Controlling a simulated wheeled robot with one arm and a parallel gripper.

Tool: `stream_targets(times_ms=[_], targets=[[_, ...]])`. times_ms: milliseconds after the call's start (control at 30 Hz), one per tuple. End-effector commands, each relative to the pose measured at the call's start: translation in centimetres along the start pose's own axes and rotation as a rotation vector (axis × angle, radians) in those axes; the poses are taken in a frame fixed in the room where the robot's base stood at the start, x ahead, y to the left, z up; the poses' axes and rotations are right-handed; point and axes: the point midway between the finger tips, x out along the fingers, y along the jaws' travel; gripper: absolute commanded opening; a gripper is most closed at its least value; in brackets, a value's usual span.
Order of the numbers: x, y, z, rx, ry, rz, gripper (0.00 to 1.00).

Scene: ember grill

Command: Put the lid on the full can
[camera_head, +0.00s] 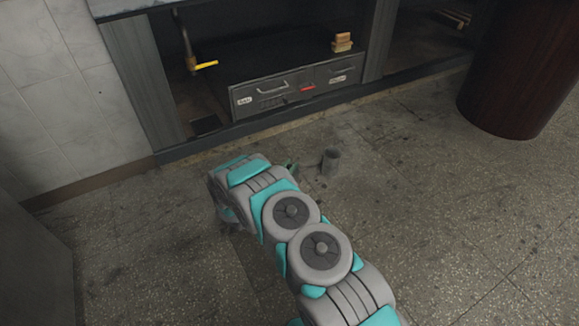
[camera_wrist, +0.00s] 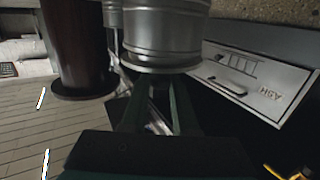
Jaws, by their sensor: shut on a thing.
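In the wrist view, which is upside down, a ribbed silver can (camera_wrist: 165,28) fills the top middle. The dark fingers of my gripper (camera_wrist: 165,82) reach its rim end. A pale metal band there looks like the lid (camera_wrist: 160,68), at or just over the can's top; I cannot tell whether it is seated. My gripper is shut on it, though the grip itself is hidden. Part of a second metal can (camera_wrist: 113,18) shows behind. The cans' contents are not visible.
Two drawers (camera_head: 296,88) are set in the grill base beyond; the left one, labelled ash, also shows in the wrist view (camera_wrist: 255,88). A large dark brown cylinder (camera_head: 520,70) stands at the right. The floor (camera_head: 440,230) right of my arm is clear.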

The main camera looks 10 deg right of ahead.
Motion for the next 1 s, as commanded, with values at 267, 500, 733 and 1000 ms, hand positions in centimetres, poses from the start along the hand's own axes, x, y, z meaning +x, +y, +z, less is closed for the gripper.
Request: stream_targets(times_ms=[267, 500, 733, 1000], targets=[[0.00, -0.02, -0.01, 0.000, 0.000, 0.000, 0.49], [0.00, -0.02, -0.01, 0.000, 0.000, 0.000, 0.63], [0.00, -0.02, -0.01, 0.000, 0.000, 0.000, 0.82], [0.00, -0.02, -0.01, 0.000, 0.000, 0.000, 0.93]])
